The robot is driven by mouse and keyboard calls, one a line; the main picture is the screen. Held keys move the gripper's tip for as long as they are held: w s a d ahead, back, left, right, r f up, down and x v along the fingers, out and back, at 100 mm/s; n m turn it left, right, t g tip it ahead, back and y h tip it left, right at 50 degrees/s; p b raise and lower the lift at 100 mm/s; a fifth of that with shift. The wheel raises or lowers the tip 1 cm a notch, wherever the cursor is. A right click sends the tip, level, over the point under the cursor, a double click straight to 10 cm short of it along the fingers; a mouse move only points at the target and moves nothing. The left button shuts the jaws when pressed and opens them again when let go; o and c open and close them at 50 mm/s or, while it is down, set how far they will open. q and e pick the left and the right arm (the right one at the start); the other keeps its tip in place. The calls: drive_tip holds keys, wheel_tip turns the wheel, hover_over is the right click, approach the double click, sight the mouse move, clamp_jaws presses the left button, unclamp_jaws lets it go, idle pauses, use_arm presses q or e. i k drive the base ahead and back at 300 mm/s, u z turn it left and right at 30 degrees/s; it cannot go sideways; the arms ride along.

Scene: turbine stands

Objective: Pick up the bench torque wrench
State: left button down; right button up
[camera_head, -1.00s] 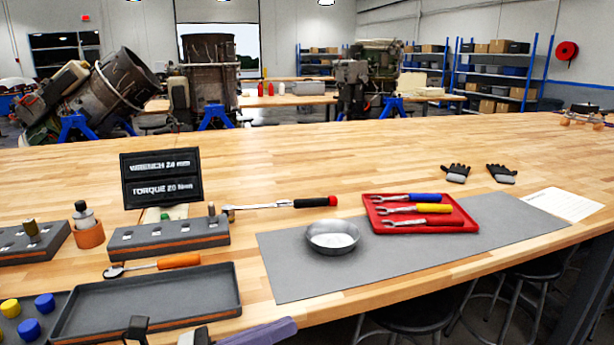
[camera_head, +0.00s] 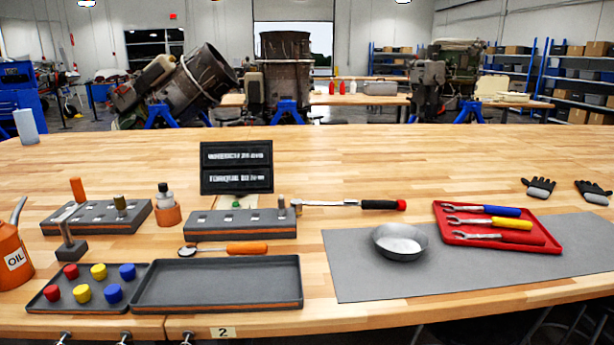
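The bench torque wrench (camera_head: 350,204) lies on the wooden bench behind the grey mat, with a silver shaft, a black grip and a red end cap pointing right. Its head end at the left is next to the right end of a grey socket holder (camera_head: 240,226) and is partly hidden there. A black sign (camera_head: 236,167) with white wrench and torque text stands behind that holder. Neither of my grippers shows in the head view.
A metal bowl (camera_head: 399,242) and a red tray (camera_head: 498,228) of wrenches rest on the grey mat (camera_head: 365,281). An orange-handled ratchet (camera_head: 226,249) lies before the holder. An empty dark tray (camera_head: 216,284) and an oil can (camera_head: 12,257) are nearer. Bench behind the wrench is clear.

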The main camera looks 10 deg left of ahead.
sight(375, 205)
drive_tip(key=z, duration=2.2)
drive_tip(key=i, duration=2.35)
drive_tip(key=u, duration=3.3)
